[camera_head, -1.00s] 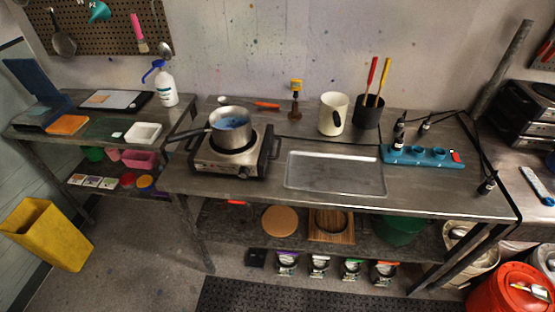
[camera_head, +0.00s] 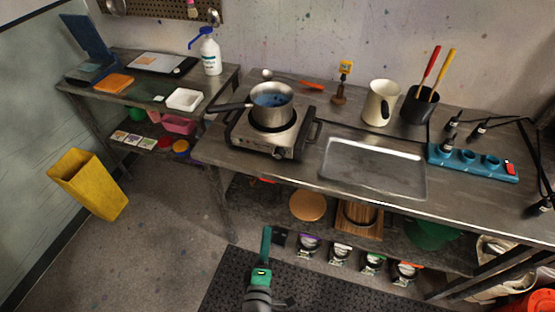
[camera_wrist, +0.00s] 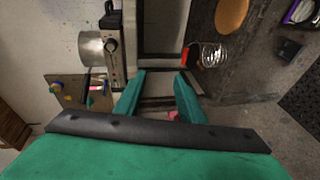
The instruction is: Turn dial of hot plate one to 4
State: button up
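One hot plate (camera_head: 246,137) stands on the metal bench with a steel pot (camera_head: 285,105) of blue liquid on top. Its dial (camera_head: 277,152) is on the front face; the number it points to is too small to read. In the wrist view the hot plate (camera_wrist: 115,62) and pot (camera_wrist: 91,48) appear sideways at upper left. My gripper (camera_head: 266,234) is low in front of the bench, well apart from the hot plate. In the wrist view its two teal fingers (camera_wrist: 160,74) are spread with nothing between them.
The pot's handle (camera_head: 230,107) sticks out left. A metal tray (camera_head: 372,167) lies right of the hot plate. A lower shelf holds a round board (camera_head: 308,206). A yellow bin (camera_head: 88,183) stands at left. The floor between bin and mat is clear.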

jog(key=w+r+n+h, duration=0.1)
jog(key=w+r+n, duration=0.25)
jog(key=w, duration=0.35)
jog(key=n+t+h, duration=0.1)
jog(key=n+h, duration=0.1)
jog(key=h, duration=0.1)
send_near(278, 157)
jog(key=x, duration=0.9)
jog(key=shift+c, duration=0.2)
jog(key=shift+a, duration=0.1)
jog(key=c, duration=0.7)
